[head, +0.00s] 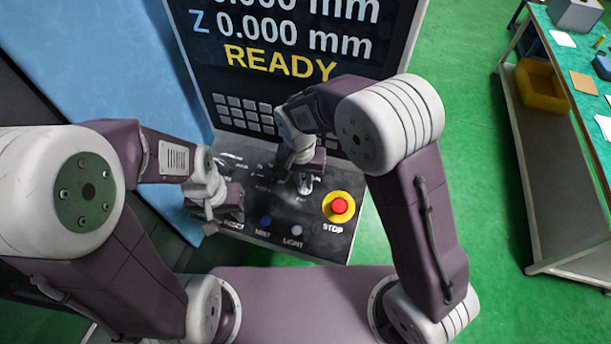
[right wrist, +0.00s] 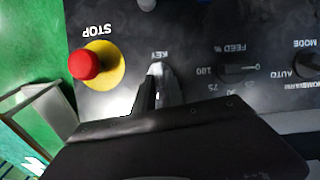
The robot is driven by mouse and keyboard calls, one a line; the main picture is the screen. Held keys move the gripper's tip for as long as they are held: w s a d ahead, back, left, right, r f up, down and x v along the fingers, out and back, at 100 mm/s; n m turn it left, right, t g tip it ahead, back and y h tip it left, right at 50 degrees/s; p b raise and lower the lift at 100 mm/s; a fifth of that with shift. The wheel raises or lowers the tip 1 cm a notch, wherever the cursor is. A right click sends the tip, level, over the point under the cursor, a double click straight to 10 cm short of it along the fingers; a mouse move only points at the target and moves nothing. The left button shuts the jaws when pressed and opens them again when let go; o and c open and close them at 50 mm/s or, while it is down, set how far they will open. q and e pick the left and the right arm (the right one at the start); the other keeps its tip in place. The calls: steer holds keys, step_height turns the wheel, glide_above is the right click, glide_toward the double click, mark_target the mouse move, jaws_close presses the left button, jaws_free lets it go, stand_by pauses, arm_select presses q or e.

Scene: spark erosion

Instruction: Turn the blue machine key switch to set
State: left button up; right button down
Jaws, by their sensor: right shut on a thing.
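The key switch (right wrist: 158,72) is a metal piece by the KEY label on the dark panel, in the right wrist view. My right gripper (right wrist: 152,92) is shut on it, with a dark finger beside the metal. The blue machine (head: 95,50) stands at the left.
The red stop button (head: 340,207) on its yellow base is close to my right gripper. A blue MIST button (head: 265,221) and a pale LIGHT button (head: 296,230) are on the lower panel. The screen (head: 290,40) reads READY. A green-topped bench (head: 560,50) stands at the right.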

steer(key=shift+s+a+f+n+h+p, duration=0.15)
steer(key=shift+n+h+p, duration=0.25)
steer(key=shift+n, duration=0.6)
steer(key=shift+w+a+n+h+p, duration=0.2)
steer(key=shift+n+h, duration=0.3)
steer(key=shift+n, duration=0.5)
steer(key=c, duration=1.4)
jaws_free()
steer(key=b+v, duration=0.1)
steer(key=v, duration=0.8)
steer(key=shift+b, duration=0.3)
